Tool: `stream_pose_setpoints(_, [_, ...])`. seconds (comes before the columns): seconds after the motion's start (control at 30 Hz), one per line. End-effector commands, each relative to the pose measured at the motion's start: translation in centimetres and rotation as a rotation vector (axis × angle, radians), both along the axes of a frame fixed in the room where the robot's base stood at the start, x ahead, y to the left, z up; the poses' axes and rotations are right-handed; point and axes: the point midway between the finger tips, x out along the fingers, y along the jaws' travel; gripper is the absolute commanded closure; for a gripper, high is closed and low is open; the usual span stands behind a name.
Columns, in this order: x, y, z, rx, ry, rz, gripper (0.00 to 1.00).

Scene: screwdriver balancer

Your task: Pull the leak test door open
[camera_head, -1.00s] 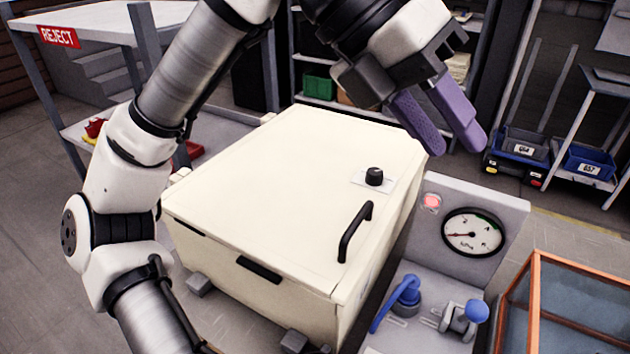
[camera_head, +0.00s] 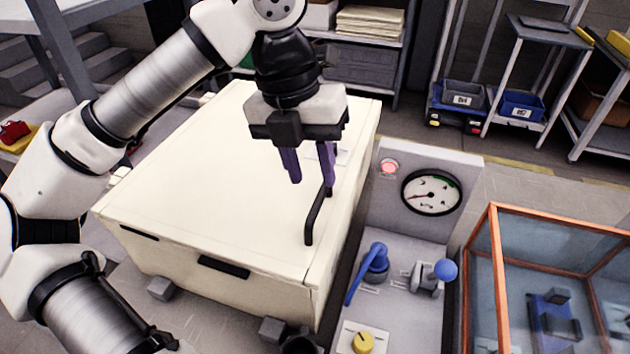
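A cream box (camera_head: 215,170) stands in the middle of the head view. I take its top face to be the leak test door, but no label shows. A black bar handle (camera_head: 314,218) is fixed near the top's right edge. My gripper (camera_head: 308,172) hangs over the right part of the top with its purple fingers pointing down. The fingers are apart with nothing between them. The right finger overlaps the handle's far end in the picture; I cannot tell if they touch. The knob on the top is hidden behind my gripper. The door looks shut.
Right of the box is a grey panel with a pressure gauge (camera_head: 431,193), a red lamp (camera_head: 389,167), a blue lever (camera_head: 371,267), a blue ball-topped lever (camera_head: 445,270) and a yellow knob (camera_head: 363,343). An orange-framed glass case (camera_head: 487,250) stands farther right. Shelves line the back.

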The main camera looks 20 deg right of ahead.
Motion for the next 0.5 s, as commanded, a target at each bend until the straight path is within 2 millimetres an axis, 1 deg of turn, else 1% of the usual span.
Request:
stream_pose_setpoints(0.1, [-0.3, -0.3, -1.8, -0.002, 0.002, -0.001, 0.67])
stream_pose_setpoints(0.2, [-0.4, -0.5, -2.9, -0.002, 0.001, -0.001, 0.67])
stream_pose_setpoints(0.3, [-0.4, -0.6, -3.5, -0.001, 0.001, 0.000, 0.67])
stream_pose_setpoints(0.5, [-0.4, -0.7, -3.8, -0.002, -0.001, -0.001, 0.67])
